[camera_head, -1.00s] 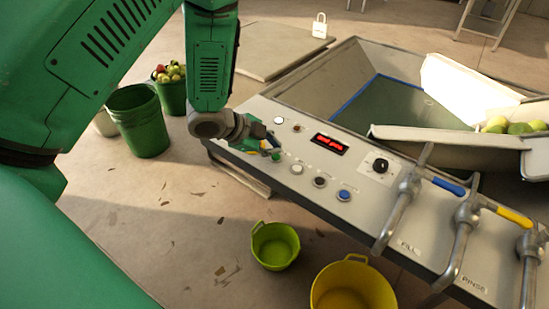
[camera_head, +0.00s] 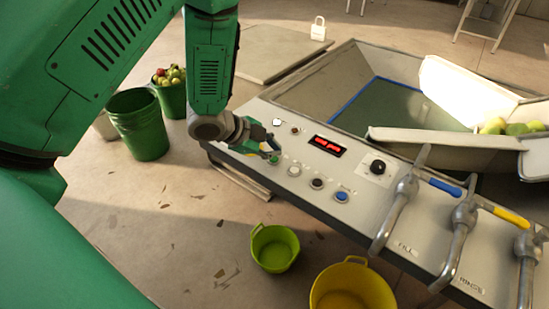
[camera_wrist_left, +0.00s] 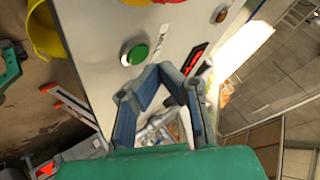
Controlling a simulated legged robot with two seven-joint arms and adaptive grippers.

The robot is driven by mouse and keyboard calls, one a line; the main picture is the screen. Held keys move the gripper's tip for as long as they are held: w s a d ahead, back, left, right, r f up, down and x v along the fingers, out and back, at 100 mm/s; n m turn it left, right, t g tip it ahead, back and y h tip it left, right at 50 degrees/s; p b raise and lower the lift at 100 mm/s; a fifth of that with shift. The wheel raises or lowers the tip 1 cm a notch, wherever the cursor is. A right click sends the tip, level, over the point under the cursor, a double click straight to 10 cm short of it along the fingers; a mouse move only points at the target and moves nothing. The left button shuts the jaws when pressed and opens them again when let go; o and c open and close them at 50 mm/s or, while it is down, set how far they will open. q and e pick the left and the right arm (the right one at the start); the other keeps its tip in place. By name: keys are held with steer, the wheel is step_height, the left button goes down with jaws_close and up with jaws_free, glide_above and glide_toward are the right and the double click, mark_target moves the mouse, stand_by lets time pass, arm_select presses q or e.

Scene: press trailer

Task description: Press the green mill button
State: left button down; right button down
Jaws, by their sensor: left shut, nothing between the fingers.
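The green mill button (camera_head: 274,159) sits on the grey control panel (camera_head: 262,114), near its left end. It also shows in the left wrist view (camera_wrist_left: 137,54) as a round green cap in a pale ring. My left gripper (camera_head: 270,148) is shut and empty, with its fingertips close beside the button. In the left wrist view its fingertips (camera_wrist_left: 160,69) meet just right of and below the button. I cannot tell whether they touch it. My right gripper is in neither view.
Other buttons are close by: white (camera_head: 294,171), dark (camera_head: 317,183) and blue (camera_head: 342,195). A red display (camera_head: 327,145) and black knob (camera_head: 377,167) sit farther right. Pipes with blue (camera_head: 445,187) and yellow (camera_head: 511,217) handles rise at the panel's right. Buckets stand on the floor.

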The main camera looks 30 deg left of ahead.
arm_select(q)
steer(key=shift+f, duration=0.1)
steer(key=shift+a+f, duration=0.35)
steer(key=shift+a, duration=0.05)
steer(key=shift+d, duration=0.2)
stand_by(0.3)
steer(key=shift+a+f, duration=0.1)
steer(key=shift+f, duration=0.2)
steer(key=shift+r, duration=0.1)
stand_by(0.3)
steer(key=shift+d+r+p, duration=0.2)
steer(key=shift+r+p, duration=0.45)
steer(key=shift+r, duration=0.1)
